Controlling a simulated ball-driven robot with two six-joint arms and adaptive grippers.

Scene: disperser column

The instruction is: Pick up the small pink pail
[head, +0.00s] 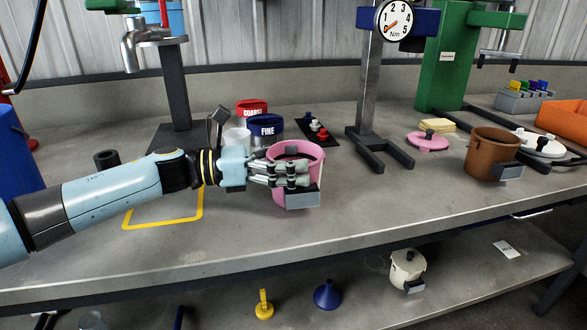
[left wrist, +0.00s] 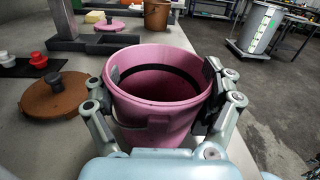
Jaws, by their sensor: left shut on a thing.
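The small pink pail (head: 317,168) is upright over the grey bench, near the middle of the head view. It also fills the middle of the left wrist view (left wrist: 150,122), with its open mouth up and a dark band inside. My left gripper (head: 296,175) is shut on the pail, with its fingers on opposite sides of the wall. A grey block (head: 303,199) shows on the pail's front. I cannot tell whether the pail's base touches the bench. My right gripper is not in view.
A brown lid (left wrist: 53,97) lies close by the pail. Red and blue canisters (head: 265,127) stand behind it. The dial stand (head: 368,95), a pink lid (head: 427,141) and a brown pail (head: 492,150) are to the right. The bench's front is clear.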

